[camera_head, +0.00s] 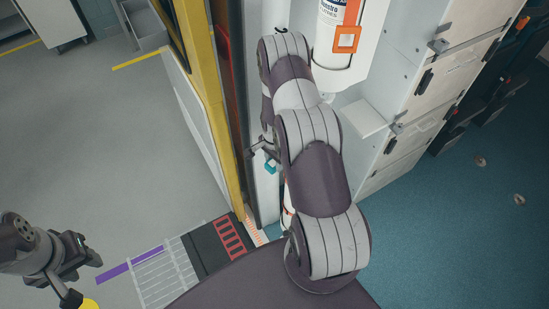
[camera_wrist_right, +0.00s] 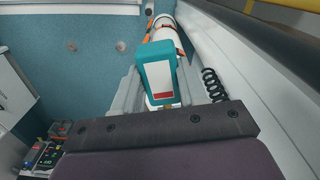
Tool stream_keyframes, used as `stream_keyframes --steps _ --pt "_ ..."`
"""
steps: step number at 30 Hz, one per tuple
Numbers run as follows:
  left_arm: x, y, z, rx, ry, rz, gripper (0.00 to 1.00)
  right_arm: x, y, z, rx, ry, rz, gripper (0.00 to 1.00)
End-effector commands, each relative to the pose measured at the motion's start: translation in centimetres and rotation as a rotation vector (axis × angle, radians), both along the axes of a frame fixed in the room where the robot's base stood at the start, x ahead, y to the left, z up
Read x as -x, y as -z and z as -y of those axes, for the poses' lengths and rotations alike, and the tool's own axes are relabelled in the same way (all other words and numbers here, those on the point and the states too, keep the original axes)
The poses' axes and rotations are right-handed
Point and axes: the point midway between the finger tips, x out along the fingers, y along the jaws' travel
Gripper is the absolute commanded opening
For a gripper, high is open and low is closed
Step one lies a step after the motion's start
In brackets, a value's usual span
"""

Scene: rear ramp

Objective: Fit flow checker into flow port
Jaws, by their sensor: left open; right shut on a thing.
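The flow checker appears to be the teal device with a white and red label (camera_wrist_right: 161,78) in the right wrist view. My right gripper (camera_wrist_right: 168,98) is shut on it, with grey fingers on both sides. In the head view a small teal part (camera_head: 271,167) shows beside my right arm, by the door frame; most of that gripper is hidden by the arm. My left gripper (camera_head: 84,260) is open and empty at the lower left, above the grey floor. I cannot make out the flow port in either view.
A yellow door post (camera_head: 203,90) stands just left of my right arm. White cabinets (camera_head: 445,60) with black latches are at the right. A white cylinder with an orange tag (camera_head: 346,38) is at the top. A black coiled cord (camera_wrist_right: 213,84) hangs by the wall.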

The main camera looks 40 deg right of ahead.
Motion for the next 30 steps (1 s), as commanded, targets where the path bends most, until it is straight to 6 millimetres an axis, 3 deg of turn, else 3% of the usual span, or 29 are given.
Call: stream_keyframes --steps 30 --pt "0.00 0.48 0.00 0.000 0.000 0.000 0.43 -0.04 0.00 0.06 0.000 0.000 0.000 0.12"
